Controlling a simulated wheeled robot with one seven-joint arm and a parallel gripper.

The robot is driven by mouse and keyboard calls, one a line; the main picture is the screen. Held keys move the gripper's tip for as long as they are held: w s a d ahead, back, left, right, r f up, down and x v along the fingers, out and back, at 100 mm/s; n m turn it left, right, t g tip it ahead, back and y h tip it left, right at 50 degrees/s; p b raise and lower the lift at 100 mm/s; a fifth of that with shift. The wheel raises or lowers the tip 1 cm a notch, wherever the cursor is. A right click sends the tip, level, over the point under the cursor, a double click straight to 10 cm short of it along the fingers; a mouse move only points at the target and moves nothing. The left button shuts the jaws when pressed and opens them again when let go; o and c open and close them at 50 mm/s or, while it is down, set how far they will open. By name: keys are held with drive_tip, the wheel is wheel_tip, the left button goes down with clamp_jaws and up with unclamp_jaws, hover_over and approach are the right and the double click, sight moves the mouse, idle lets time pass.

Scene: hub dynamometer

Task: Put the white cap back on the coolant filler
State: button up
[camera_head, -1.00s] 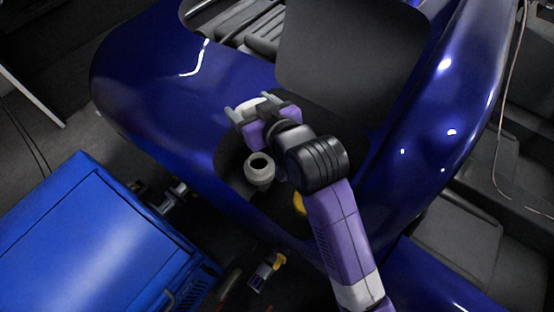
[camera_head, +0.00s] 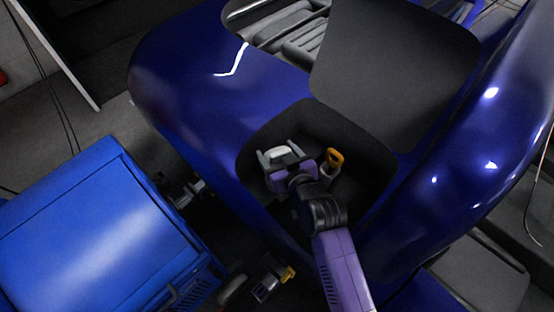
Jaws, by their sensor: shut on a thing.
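The white cap (camera_head: 282,154) is held between the fingers of my gripper (camera_head: 279,159), which is shut on it. My gripper is over the dark recess (camera_head: 362,150) in the blue body. The coolant filler neck, grey with a dark opening earlier, is not visible now; my gripper and the cap seem to hide it. I cannot tell whether the cap touches the filler.
A dark raised panel (camera_head: 395,60) stands behind. The glossy blue body (camera_head: 195,90) surrounds the recess. A blue box-shaped unit (camera_head: 95,235) is at lower left.

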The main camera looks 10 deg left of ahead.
sight(277, 160)
drive_tip(key=shift+f, duration=1.8)
drive_tip(key=shift+f, duration=0.1)
drive_tip(key=shift+f+b, duration=0.1)
drive_tip(key=shift+b, duration=0.3)
drive_tip(key=o, duration=1.4)
drive_tip(key=v, duration=1.2)
drive_tip(key=shift+r+p, duration=0.25)
drive_tip(key=shift+p, duration=0.05)
